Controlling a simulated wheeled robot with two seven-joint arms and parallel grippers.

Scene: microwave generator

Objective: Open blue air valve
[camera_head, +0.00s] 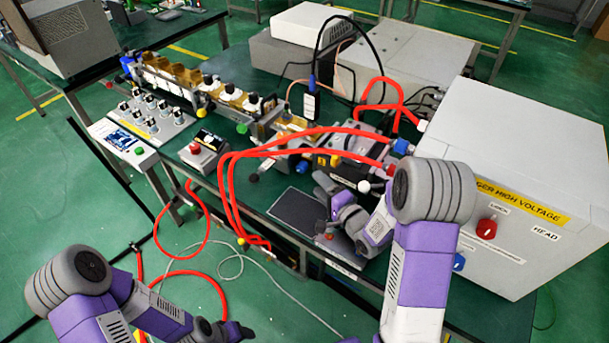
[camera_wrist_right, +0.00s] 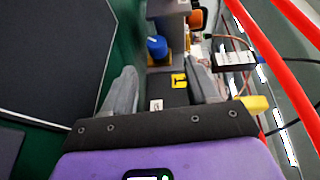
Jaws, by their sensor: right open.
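A small blue valve knob (camera_head: 303,166) sits on the bench line in the middle of the head view. A round blue knob (camera_wrist_right: 157,46) also shows in the right wrist view, ahead of the fingers and roughly between them. My right gripper (camera_head: 328,187) is low over the bench, just right of the blue knob; it is open and empty, its fingers apart in the wrist view (camera_wrist_right: 162,78). The gap to the knob is hard to judge. My left gripper (camera_head: 238,331) is at the bottom of the head view, away from the bench, its jaws too small to read.
Red hoses (camera_head: 227,195) loop left of my right gripper and above it. A white high-voltage cabinet (camera_head: 530,160) with a red knob (camera_head: 486,229) stands close on the right. A dark flat panel (camera_head: 297,208) lies at the bench's front edge. A control box with a red button (camera_head: 195,147) stands left.

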